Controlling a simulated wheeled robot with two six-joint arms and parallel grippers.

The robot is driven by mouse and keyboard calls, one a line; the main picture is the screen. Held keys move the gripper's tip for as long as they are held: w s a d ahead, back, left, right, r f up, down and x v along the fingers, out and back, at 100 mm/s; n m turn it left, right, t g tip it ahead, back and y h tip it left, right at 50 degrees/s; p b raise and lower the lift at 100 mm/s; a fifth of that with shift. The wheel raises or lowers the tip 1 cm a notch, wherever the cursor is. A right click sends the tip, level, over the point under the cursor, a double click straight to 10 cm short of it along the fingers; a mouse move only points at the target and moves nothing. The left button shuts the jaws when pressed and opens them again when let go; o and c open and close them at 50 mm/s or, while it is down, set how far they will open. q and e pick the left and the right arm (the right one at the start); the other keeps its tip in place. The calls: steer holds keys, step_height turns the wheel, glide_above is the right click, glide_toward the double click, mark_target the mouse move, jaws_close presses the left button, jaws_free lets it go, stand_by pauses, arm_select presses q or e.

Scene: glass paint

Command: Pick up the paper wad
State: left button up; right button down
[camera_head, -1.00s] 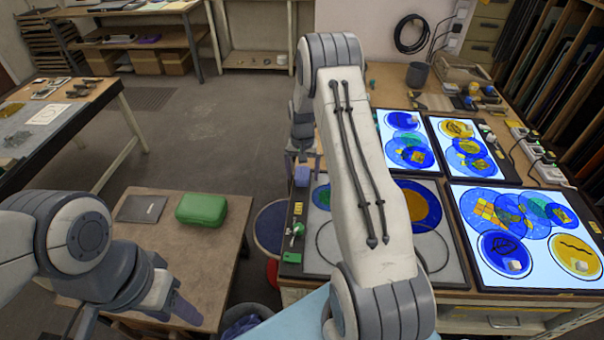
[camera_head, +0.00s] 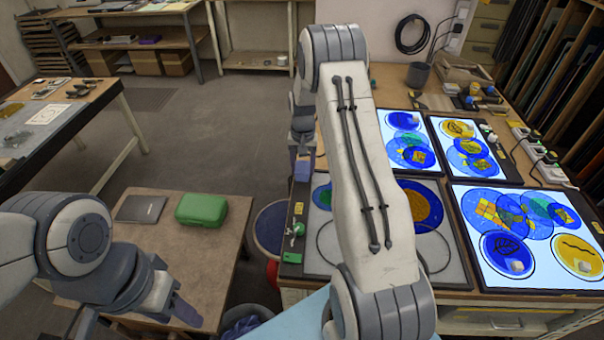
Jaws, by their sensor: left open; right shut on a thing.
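My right gripper (camera_head: 302,166) points down beside the left edge of the workbench, partly behind its own arm. It is shut on a small bluish-grey thing, which is blurred; I cannot tell if it is a paper wad. Small whitish lumps that look like paper wads lie on the painted glass discs: one on the front light panel's blue disc (camera_head: 516,266), one on its yellow disc (camera_head: 584,266), and one on the back left panel (camera_head: 414,118). My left gripper (camera_head: 185,310) is open and empty over the front edge of the low wooden table.
The low wooden table (camera_head: 150,260) at left holds a green case (camera_head: 202,209) and a dark flat tablet (camera_head: 140,208). A grey cup (camera_head: 417,75) stands at the back of the workbench. Round stools fill the gap between table and workbench.

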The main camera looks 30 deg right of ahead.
steer(key=shift+r+b, duration=0.3)
steer(key=shift+r, duration=0.55)
steer(key=s+d+r+b, duration=0.3)
steer(key=s+d+r, duration=0.4)
steer(key=s, duration=0.2)
steer(key=shift+d, duration=0.25)
